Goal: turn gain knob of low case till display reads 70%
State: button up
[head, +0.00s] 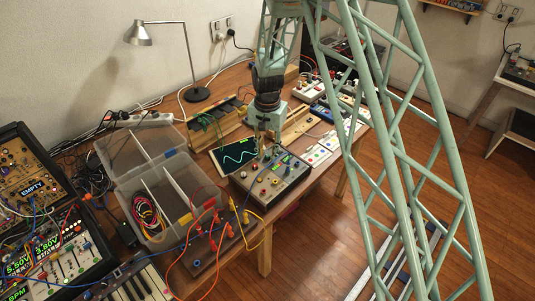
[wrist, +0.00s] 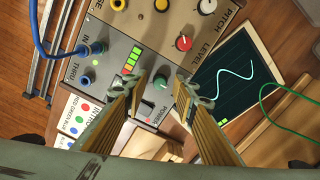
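The small case under my gripper (head: 267,136) is a low box (head: 268,186) with knobs and jacks on top, on the bench. In the wrist view my gripper (wrist: 162,83) is open, its two fingers apart above the grey panel (wrist: 109,50). A red knob (wrist: 183,43) is marked LEVEL and a white knob (wrist: 207,6) is near PITCH. No gain label or percentage is readable; a green bar display (wrist: 132,60) shows.
A tablet (head: 236,155) with a wave trace lies beside the case. A divided plastic bin (head: 150,180) and a patch board with orange and yellow cables (head: 212,237) stand to the left. A blue cable (wrist: 48,50) plugs into the grey panel.

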jog(key=shift+c, duration=0.2)
jog(key=c, duration=0.8)
jog(key=shift+c, duration=0.2)
jog(key=shift+n, duration=0.4)
jog(key=shift+n+b, duration=0.35)
jog(key=shift+n, duration=2.55)
jog(key=o, duration=0.9)
jog(key=shift+r, duration=0.15)
